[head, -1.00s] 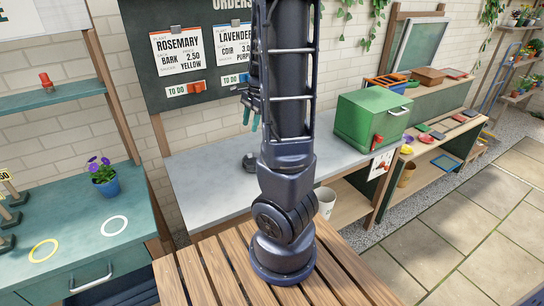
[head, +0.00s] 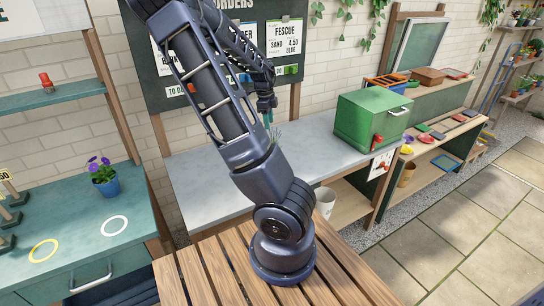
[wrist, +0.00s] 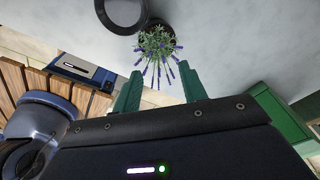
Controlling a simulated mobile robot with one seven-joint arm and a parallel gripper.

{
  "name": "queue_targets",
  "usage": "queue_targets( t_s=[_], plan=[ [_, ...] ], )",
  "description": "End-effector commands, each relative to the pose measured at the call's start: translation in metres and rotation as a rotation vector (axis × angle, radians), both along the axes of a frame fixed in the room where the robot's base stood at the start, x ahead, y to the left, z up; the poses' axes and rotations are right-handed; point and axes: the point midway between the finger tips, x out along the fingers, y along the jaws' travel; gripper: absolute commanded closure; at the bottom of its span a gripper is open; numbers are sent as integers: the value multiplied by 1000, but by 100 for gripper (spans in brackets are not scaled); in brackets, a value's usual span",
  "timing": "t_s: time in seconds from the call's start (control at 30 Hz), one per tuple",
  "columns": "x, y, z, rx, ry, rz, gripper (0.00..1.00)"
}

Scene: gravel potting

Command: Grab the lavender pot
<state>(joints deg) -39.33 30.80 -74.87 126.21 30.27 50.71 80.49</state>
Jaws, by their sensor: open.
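The lavender plant (wrist: 158,45) shows green foliage and purple flower spikes in the wrist view, on the grey bench. Its dark pot (wrist: 150,22) is mostly hidden by the foliage. In the head view only the lavender's tips (head: 277,135) show; my arm hides its pot. My gripper (wrist: 161,70) is open, with its teal fingers on either side of the flower spikes' near ends in the picture and nothing held between them. In the head view, my gripper (head: 268,116) hangs above the grey bench, just above the lavender tips.
A dark round ring-like object (wrist: 122,10) lies beside the lavender. A green box (head: 372,122) stands at the bench's right end. The grey bench top (head: 210,175) is clear at left. A blue pot with purple flowers (head: 106,186) stands on the teal bench.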

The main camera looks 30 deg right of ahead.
Motion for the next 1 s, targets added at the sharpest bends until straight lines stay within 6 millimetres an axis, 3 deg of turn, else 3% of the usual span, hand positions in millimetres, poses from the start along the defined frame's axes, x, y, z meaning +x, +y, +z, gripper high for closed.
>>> queue_targets(
  t_s=[0.4,0.67,1.0],
  plan=[
    [-5,-5,-47,-4,0,-7,58],
    [-9,-6,-64,-3,2,-6,58],
    [-18,-9,-103,-3,1,-6,58]
  ],
)
